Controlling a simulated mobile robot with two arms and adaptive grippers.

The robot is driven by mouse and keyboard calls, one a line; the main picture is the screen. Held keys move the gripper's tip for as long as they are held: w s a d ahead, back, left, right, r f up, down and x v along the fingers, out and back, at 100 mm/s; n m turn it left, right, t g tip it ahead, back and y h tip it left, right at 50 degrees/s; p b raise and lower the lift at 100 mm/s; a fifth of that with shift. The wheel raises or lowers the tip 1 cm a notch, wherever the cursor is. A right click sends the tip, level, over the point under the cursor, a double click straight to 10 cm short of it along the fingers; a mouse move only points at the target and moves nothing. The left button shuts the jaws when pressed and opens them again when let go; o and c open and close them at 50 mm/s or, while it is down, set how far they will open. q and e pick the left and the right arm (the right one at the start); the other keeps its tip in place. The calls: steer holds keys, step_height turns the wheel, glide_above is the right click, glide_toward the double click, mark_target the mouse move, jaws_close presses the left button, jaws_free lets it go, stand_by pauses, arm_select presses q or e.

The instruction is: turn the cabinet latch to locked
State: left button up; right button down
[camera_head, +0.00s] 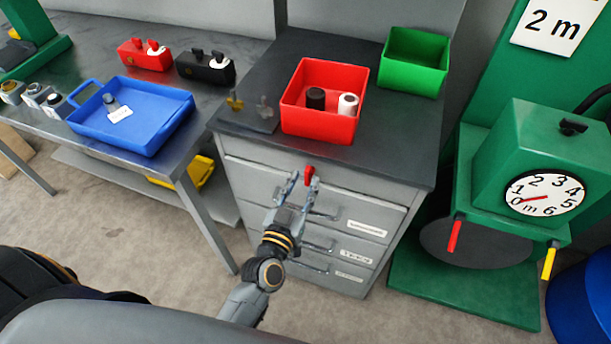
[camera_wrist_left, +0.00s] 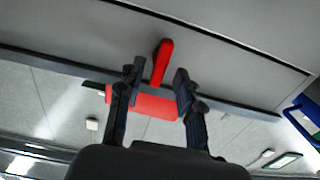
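The cabinet latch (camera_head: 309,175) is a small red lever at the top of the grey cabinet's (camera_head: 240,165) front, just under the dark countertop edge. In the left wrist view the latch (camera_wrist_left: 162,62) stands nearly upright in that picture, slightly tilted. My left gripper (camera_head: 302,183) is in front of the upper drawer, close to the latch. In the left wrist view its open fingers (camera_wrist_left: 159,72) stand on either side of the latch's line, with a gap between. I cannot tell whether either finger touches it. My right gripper is not in view.
A red bin (camera_head: 318,124) with a black and a white cylinder and a green bin (camera_head: 413,62) stand on the cabinet. A table with a blue tray (camera_head: 150,130) is left. A green machine with a dial (camera_head: 545,193) is right. Drawer handles project below my gripper.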

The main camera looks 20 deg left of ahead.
arm_select(q)
steer(key=shift+w, duration=0.95)
steer(key=shift+c, duration=0.2)
jaws_close()
